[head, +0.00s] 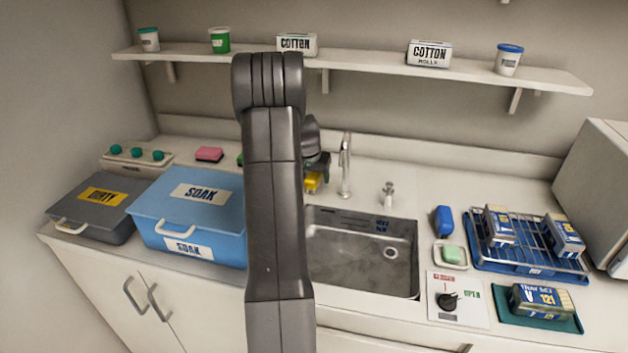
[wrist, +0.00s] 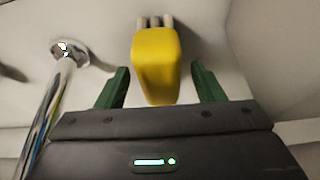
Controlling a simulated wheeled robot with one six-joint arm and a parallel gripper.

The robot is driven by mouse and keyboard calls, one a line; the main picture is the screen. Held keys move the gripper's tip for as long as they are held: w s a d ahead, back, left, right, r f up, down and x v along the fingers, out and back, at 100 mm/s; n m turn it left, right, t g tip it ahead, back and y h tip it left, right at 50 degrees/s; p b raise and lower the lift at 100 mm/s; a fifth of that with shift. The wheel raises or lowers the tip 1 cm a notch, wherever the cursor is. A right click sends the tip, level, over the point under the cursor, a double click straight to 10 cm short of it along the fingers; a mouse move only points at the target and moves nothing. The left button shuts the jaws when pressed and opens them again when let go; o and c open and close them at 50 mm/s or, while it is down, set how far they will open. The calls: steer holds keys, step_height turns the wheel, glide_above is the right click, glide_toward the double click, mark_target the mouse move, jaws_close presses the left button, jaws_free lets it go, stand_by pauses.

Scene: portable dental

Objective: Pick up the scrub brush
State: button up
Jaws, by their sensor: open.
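The scrub brush, a yellow block with pale bristle tufts (wrist: 155,62), stands near the middle of the wrist view. In the head view a yellow part of it (head: 312,182) shows behind the sink's back left corner, partly hidden by my arm. My gripper (wrist: 160,72) is open, with one green finger on each side of the brush. Gaps show between the fingers and the brush, and nothing is held. In the head view my gripper (head: 318,162) is mostly hidden behind my arm.
The chrome faucet (head: 345,165) stands just right of the brush in the head view and shows at left in the wrist view (wrist: 45,110). The sink (head: 350,270) is in front. A blue SOAK box (head: 150,210), a pink sponge (head: 209,154) and a wall shelf (head: 370,62) are nearby.

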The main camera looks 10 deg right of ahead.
steer(key=c, duration=1.1)
step_height(320, 180, up, 10)
steer(key=shift+r+b, duration=0.1)
steer(key=shift+b, duration=0.4)
steer(key=o, duration=0.4)
steer(key=shift+c, duration=1.3)
